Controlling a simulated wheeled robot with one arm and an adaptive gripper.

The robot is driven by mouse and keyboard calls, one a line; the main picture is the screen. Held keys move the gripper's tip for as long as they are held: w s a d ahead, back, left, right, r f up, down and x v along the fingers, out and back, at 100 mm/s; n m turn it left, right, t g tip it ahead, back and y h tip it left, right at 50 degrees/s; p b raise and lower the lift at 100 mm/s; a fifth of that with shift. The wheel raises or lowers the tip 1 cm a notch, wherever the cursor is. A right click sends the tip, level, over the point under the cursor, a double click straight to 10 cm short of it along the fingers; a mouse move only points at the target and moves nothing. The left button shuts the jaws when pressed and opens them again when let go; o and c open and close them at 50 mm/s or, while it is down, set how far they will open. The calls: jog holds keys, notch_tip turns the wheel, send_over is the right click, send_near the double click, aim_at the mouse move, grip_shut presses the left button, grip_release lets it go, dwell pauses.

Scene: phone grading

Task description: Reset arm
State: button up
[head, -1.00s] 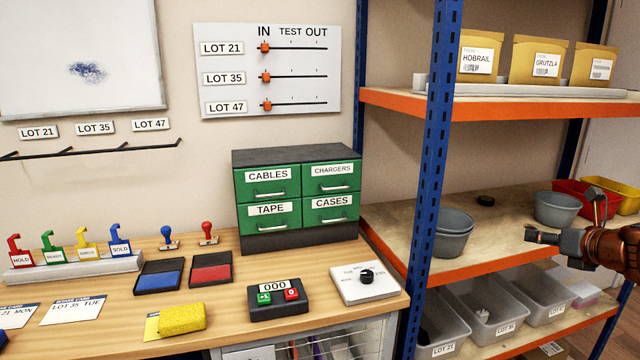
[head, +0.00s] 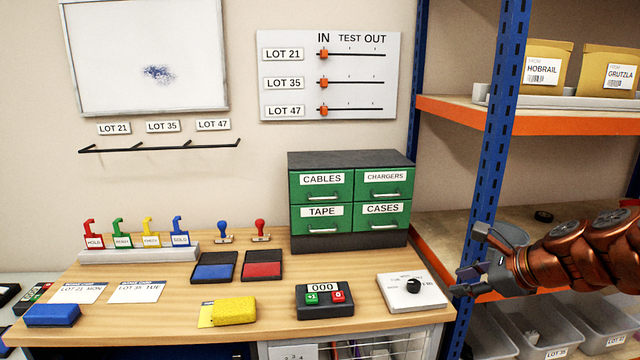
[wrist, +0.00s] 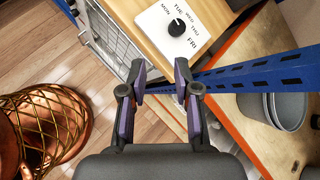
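My gripper (head: 466,282) is at the right side of the head view, in front of the blue shelf post and just right of the bench's right end. In the wrist view my gripper (wrist: 160,88) has its two fingers apart with nothing held between them. The blue post and the bench edge show beyond the fingers. A white dial box (head: 411,292) with a black knob sits at the bench's right end, near my fingertips; it also shows at the top of the wrist view (wrist: 174,30).
The wooden bench (head: 270,322) holds stamps, ink pads, a counter (head: 324,301), a yellow sponge (head: 233,310) and green drawers (head: 350,203). The shelf unit's blue post (head: 492,150) and orange beams stand at the right. Grey bins (head: 541,328) sit low there.

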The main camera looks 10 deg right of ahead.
jog(key=s+a+f+n+g+p, duration=0.1)
jog(key=s+a+f+n+g, duration=0.2)
jog(key=s+a+n, duration=0.5)
jog(key=s+a+f+n+g+p, duration=0.1)
jog(key=s+a+f+n+g, duration=0.1)
jog(key=s+a+n+g, duration=0.5)
jog(key=s+a+f+n+h+p, duration=0.1)
jog(key=s+f+n+h, duration=0.2)
jog(key=s+n, duration=0.7)
jog(key=s+h, duration=0.1)
jog(key=s, duration=0.2)
jog(key=shift+s+a+f+g, duration=0.2)
jog(key=shift+a+g, duration=0.1)
jog(key=shift+a, duration=0.1)
jog(key=shift+d, duration=0.15)
